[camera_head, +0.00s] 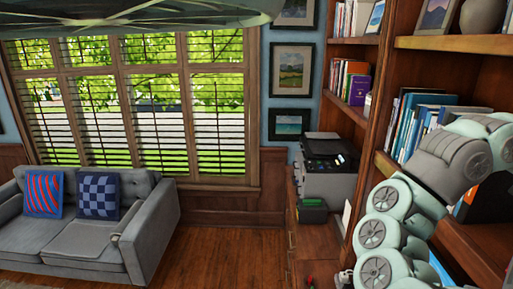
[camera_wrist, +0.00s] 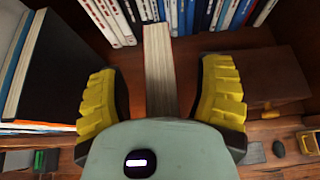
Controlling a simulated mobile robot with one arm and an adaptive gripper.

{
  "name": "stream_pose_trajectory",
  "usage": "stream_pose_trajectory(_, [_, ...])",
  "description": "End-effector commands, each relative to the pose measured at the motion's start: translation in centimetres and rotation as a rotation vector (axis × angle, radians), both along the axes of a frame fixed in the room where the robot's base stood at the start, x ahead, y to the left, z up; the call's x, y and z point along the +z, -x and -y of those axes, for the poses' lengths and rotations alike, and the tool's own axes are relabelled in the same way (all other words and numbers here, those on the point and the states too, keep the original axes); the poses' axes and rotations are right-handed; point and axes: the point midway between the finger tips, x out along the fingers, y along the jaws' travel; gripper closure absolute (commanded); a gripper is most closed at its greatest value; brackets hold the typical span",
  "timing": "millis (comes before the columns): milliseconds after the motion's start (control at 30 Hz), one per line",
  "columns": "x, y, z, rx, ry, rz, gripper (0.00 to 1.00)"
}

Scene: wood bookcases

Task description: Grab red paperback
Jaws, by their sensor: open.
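In the wrist view my gripper (camera_wrist: 161,88) is open, with yellow pads on both fingers. A narrow upright block of pale page edges, seemingly a book (camera_wrist: 157,48), stands between the fingers with a gap on each side. Its cover faces are not visible, so I cannot tell whether it is the red paperback. In the head view my arm reaches into the right bookcase, and the gripper itself is not visible there. Some reddish spines (camera_head: 343,75) show on the farther bookcase, but I cannot tell if one is the red paperback.
In the wrist view a row of books (camera_wrist: 200,14) lies beyond the fingers, and a large black book (camera_wrist: 50,70) stands close on the left. A brown box-like thing (camera_wrist: 272,78) is at right. The head view shows a printer (camera_head: 325,170) and a grey sofa (camera_head: 70,240).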

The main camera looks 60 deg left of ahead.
Motion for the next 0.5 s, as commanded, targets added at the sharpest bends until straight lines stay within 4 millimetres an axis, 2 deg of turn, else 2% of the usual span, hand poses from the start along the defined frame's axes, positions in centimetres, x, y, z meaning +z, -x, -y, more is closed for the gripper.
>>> stream_pose_trajectory(233, [-0.9, -1.5, 1.2, -0.001, 0.002, -0.005, 0.33])
stream_pose_trajectory(500, [-1.4, -1.8, 1.3, 0.001, -0.002, -0.001, 0.33])
